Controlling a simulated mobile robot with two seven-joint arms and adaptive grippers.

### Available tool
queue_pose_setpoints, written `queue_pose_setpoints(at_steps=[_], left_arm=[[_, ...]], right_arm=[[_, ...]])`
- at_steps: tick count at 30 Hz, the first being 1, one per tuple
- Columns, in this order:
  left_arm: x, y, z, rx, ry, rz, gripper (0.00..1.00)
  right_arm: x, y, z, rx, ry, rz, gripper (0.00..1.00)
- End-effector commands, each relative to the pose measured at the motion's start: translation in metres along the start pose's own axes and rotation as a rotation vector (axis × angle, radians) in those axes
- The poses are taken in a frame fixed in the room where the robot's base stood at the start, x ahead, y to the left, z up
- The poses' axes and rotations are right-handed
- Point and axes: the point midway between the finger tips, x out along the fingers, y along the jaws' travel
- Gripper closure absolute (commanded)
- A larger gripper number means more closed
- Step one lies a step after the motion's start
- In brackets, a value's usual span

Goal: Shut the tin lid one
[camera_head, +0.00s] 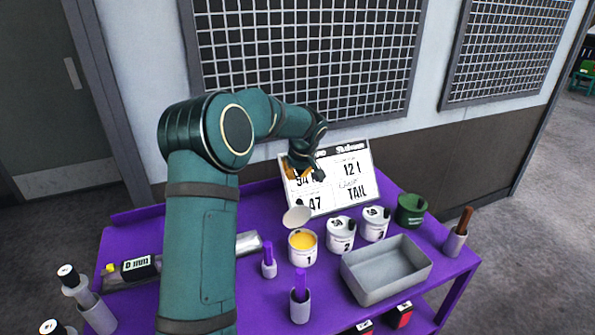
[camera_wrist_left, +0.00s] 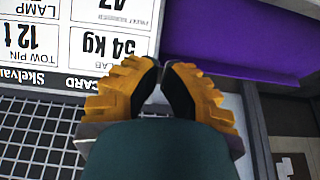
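Tin one (camera_head: 302,252) is a white tin marked 1, standing open on the purple bench with yellow-orange contents showing. Its pale round lid (camera_head: 296,217) stands tilted up at the tin's back rim. My left gripper (camera_head: 302,176) is behind and above the lid, in front of the data board, apart from the tin. In the left wrist view, its orange fingers (camera_wrist_left: 160,68) nearly meet at the tips, with nothing held between them. Neither the tin nor the lid shows there. My right gripper is in neither view.
Lidded tins 2 (camera_head: 341,238) and 3 (camera_head: 374,226) stand right of tin one. A grey tray (camera_head: 388,285) is in front of them. Purple-handled holders (camera_head: 300,304) stand before tin one. A green pot (camera_head: 410,211) is at right. The data board (camera_head: 350,178) stands behind.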

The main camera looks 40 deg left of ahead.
Motion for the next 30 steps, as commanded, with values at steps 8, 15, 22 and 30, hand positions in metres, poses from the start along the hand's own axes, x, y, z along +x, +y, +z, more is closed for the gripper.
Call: queue_pose_setpoints(at_steps=[8, 15, 22, 30], left_arm=[[0.058, -0.001, 0.001, 0.001, -0.002, -0.002, 1.00], [0.056, 0.000, 0.024, 0.004, 0.000, 0.001, 1.00], [0.051, 0.000, 0.037, 0.002, 0.001, 0.001, 1.00], [0.051, 0.000, 0.038, 0.001, 0.001, 0.001, 1.00]], right_arm=[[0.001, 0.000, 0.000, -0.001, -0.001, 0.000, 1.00], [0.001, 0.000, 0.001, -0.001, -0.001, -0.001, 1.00], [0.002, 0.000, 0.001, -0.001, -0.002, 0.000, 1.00], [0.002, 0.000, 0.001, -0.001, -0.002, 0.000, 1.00]])
